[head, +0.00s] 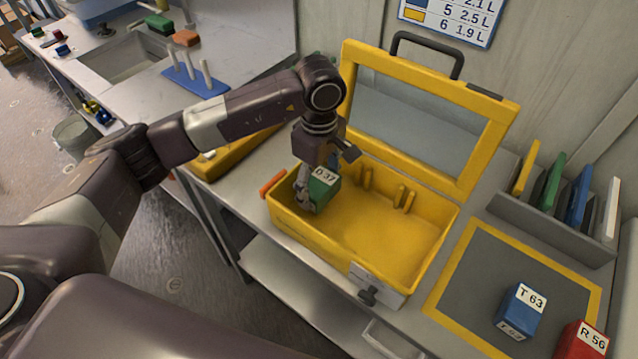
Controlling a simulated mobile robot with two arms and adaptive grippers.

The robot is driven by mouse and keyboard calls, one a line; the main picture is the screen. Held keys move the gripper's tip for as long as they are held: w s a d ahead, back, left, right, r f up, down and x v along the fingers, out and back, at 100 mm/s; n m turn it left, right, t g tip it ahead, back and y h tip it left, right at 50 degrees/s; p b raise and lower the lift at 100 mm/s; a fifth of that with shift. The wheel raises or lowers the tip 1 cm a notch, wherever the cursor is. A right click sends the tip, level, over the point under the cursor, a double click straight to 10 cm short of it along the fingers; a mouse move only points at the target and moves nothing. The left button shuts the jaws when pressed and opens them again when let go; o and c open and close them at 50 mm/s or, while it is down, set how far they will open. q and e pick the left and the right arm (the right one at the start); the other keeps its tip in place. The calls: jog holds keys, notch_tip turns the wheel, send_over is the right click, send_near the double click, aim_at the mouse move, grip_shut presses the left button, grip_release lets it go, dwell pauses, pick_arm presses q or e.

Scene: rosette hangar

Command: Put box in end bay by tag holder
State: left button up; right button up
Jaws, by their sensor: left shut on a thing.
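A green box (323,189) with a white label reading D 37 is in my left gripper (311,190). The gripper is shut on it at the left end of an open yellow case (330,240). The box is low, at or inside the case's left end; whether it touches the floor I cannot tell. Short yellow divider ribs (405,198) stand along the case's back wall, and the right part of the case is empty. A pale plate with a dark fitting (377,283) is on the case's front right corner; whether it is the tag holder I cannot tell. My right gripper is not in view.
The case's windowed lid (478,150) stands open behind it. A blue box T 63 (520,308) is on a yellow-bordered grey mat (480,265); a red box R 56 (582,343) is at the lower right. A rack (545,225) holds coloured panels. An orange handle (272,182) is at the case's left.

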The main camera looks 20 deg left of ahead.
pick_arm(q)
jog(key=shift+f, duration=0.15)
jog(key=o, duration=1.3)
notch_tip(320, 180, up, 12)
